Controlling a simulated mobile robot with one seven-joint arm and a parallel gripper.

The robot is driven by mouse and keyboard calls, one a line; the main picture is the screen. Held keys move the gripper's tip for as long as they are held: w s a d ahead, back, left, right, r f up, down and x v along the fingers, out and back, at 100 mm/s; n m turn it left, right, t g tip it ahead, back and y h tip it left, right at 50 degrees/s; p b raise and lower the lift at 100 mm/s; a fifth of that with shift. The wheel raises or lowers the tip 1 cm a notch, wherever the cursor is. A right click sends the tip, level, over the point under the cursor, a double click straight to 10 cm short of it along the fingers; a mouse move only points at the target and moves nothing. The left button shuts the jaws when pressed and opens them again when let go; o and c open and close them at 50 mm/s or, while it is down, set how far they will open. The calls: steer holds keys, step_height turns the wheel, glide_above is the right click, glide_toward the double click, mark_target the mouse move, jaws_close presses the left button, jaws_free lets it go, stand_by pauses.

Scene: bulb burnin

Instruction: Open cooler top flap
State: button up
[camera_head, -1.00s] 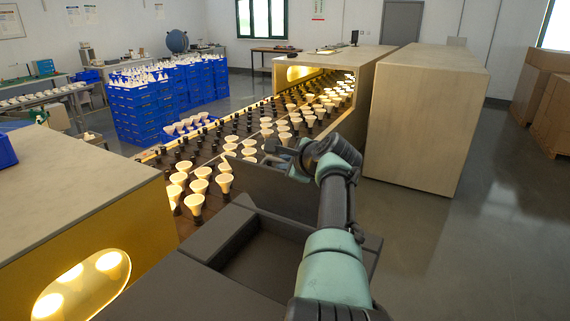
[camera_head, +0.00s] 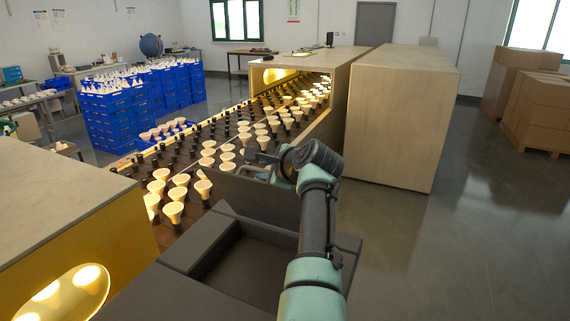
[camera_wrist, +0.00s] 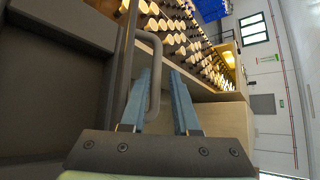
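A dark grey box (camera_head: 183,252) with a recessed, open-topped compartment stands in front of me in the head view. A dark grey panel (camera_head: 238,190) rises at its far side. I cannot tell for sure which part is the cooler's top flap. In the wrist view a grey bar handle (camera_wrist: 155,75) stands out from a dark panel (camera_wrist: 55,75). My gripper (camera_wrist: 163,72) is open, with one blue finger on each side of the handle. I cannot tell whether either finger touches it. In the head view my gripper (camera_head: 262,160) is partly hidden by my wrist.
A conveyor (camera_head: 190,158) with several white bulbs runs behind the panel into a tunnel housing (camera_head: 340,75). A tan cabinet (camera_head: 398,125) stands to its right. A yellow-sided housing (camera_head: 125,235) is close at left. The floor at right is clear up to the cardboard boxes (camera_head: 545,110).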

steer(key=b+v, duration=0.3)
steer(key=v, duration=0.8)
steer(key=shift+s, duration=0.1)
